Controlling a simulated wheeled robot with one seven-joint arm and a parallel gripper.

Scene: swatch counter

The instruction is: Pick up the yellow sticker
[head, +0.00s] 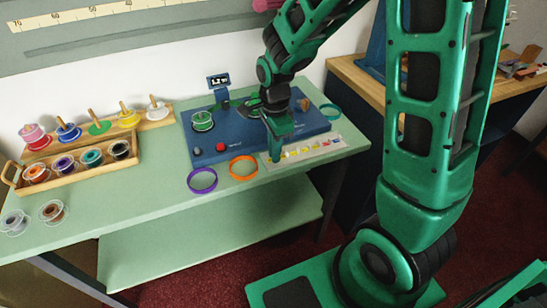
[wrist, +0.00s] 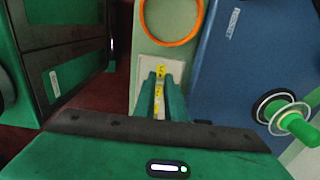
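A white sticker sheet (head: 318,147) lies on the front right of the pale green counter, with a row of small coloured stickers, several of them yellow. In the wrist view the sheet (wrist: 145,73) shows around my fingers, and a yellow sticker (wrist: 160,71) appears just by the fingertips. More yellow shows in the gap between the fingers. My gripper (head: 275,157) points down over the sheet's left end. In the wrist view its two fingers (wrist: 160,80) stand apart with a narrow gap, so it is open. I cannot tell whether the tips touch the sheet.
A blue board (head: 240,137) with a green spool and red knob lies behind the sheet. An orange ring (head: 243,167) and a purple ring (head: 202,180) lie left of my gripper. A wooden spool rack (head: 80,165) stands at left. The counter's front edge is close.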

